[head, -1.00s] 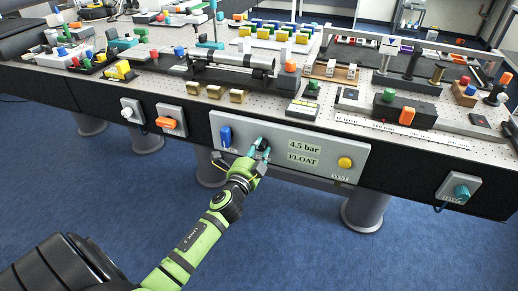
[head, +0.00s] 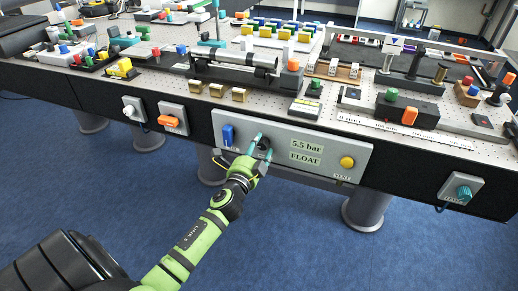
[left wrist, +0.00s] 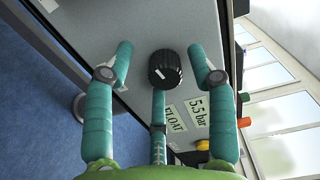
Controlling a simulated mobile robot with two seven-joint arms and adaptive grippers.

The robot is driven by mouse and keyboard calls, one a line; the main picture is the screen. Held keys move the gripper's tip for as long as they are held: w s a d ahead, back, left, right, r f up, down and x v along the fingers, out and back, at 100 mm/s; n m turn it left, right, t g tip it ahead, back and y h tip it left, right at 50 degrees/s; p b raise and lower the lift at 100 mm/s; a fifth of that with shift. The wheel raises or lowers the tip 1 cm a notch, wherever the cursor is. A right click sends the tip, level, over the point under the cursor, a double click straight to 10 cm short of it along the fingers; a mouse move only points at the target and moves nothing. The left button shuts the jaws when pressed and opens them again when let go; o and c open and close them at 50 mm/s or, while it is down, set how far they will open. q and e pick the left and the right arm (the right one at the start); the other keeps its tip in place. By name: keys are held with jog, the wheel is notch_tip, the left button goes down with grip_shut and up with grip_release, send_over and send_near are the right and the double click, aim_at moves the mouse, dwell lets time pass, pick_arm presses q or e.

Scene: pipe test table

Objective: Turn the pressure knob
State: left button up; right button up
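The pressure knob (left wrist: 164,69) is black and ribbed with a white pointer line, on a grey front panel. In the head view it is dark and partly hidden behind my fingers. My left gripper (head: 261,146) is in front of it; in the left wrist view its teal fingers (left wrist: 163,68) are spread, with one on each side of the knob and a gap to it. A third finger is below the knob and looks close to it; contact is unclear. The display (head: 307,145) reads "5.5 bar", with a "FLOAT" label (head: 305,159) below. My right gripper is out of view.
On the same panel (head: 330,172) are a blue switch (head: 228,135) left of the knob and a yellow button (head: 347,162) at the right. An orange knob (head: 167,121) and a teal knob (head: 463,192) sit on separate plates. The crowded tabletop is above.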

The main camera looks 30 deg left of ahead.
pick_arm(q)
jog(key=shift+d, duration=0.2)
jog(key=shift+s+d, duration=0.15)
jog(key=shift+s, duration=0.2)
jog(key=v, duration=1.1)
jog(key=shift+s, duration=0.15)
jog(key=w+n+b, duration=0.1)
jog(key=w+n, duration=0.1)
jog(key=w, duration=0.1)
jog(key=w+a+n+b, duration=0.1)
jog(key=w+n+b, duration=0.1)
jog(key=w+n, duration=0.1)
jog(key=w+a+n+b, duration=0.1)
jog(key=w+n, duration=0.2)
jog(key=w, duration=0.1)
jog(key=shift+a+b, duration=0.15)
jog(key=shift+b, duration=0.15)
jog(key=shift+w+a, duration=0.15)
jog(key=shift+w, duration=0.55)
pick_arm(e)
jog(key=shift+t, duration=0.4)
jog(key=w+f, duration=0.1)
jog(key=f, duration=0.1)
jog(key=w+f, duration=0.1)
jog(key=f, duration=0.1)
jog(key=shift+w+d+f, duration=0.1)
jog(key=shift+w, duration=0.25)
